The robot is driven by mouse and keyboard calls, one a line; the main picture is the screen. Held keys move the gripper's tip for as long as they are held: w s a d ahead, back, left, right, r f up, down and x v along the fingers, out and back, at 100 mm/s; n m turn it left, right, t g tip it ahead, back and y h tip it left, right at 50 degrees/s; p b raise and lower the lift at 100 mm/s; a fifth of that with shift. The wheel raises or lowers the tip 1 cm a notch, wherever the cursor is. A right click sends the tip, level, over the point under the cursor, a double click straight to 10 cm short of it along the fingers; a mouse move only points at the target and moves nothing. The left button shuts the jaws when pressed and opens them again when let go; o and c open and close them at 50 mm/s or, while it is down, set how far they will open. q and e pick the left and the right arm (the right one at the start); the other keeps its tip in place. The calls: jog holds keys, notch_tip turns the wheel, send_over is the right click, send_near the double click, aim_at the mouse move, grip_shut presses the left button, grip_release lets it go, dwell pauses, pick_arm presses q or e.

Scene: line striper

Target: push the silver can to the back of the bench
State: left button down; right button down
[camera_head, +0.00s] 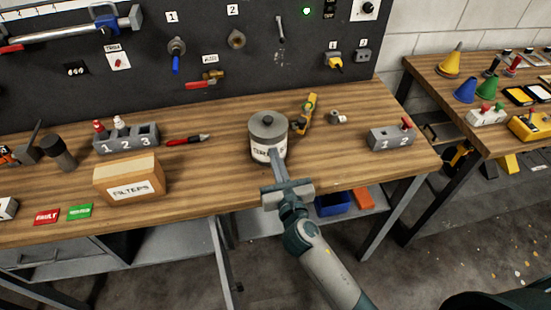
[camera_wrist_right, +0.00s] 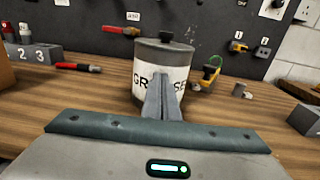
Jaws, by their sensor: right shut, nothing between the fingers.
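The silver can (camera_head: 268,133) stands upright on the wooden bench (camera_head: 220,142), with a dark lid and a white label reading GREASE. It also shows in the right wrist view (camera_wrist_right: 150,60), straight ahead of the fingers. My right gripper (camera_head: 276,158) is shut and empty, its fingers pointing at the front of the can and covering the middle of the label. The fingertips are at or very near the can; I cannot tell if they touch. In the right wrist view the shut fingers (camera_wrist_right: 163,100) overlap the label. My left gripper is not in view.
A yellow tool (camera_head: 308,113) lies just right of and behind the can, near a small metal piece (camera_head: 337,118). A FILTERS box (camera_head: 129,180) and a red-black pen-like tool (camera_head: 187,140) are on the left. The dark pegboard (camera_head: 120,85) rises behind the bench.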

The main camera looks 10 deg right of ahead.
aim_at(265, 127)
jog(key=shift+w+r, duration=0.1)
jog(key=shift+w, duration=0.35)
jog(key=w, duration=1.2)
jog(key=shift+w+a, duration=0.2)
jog(key=shift+p, duration=0.3)
jog(key=shift+s, duration=0.15)
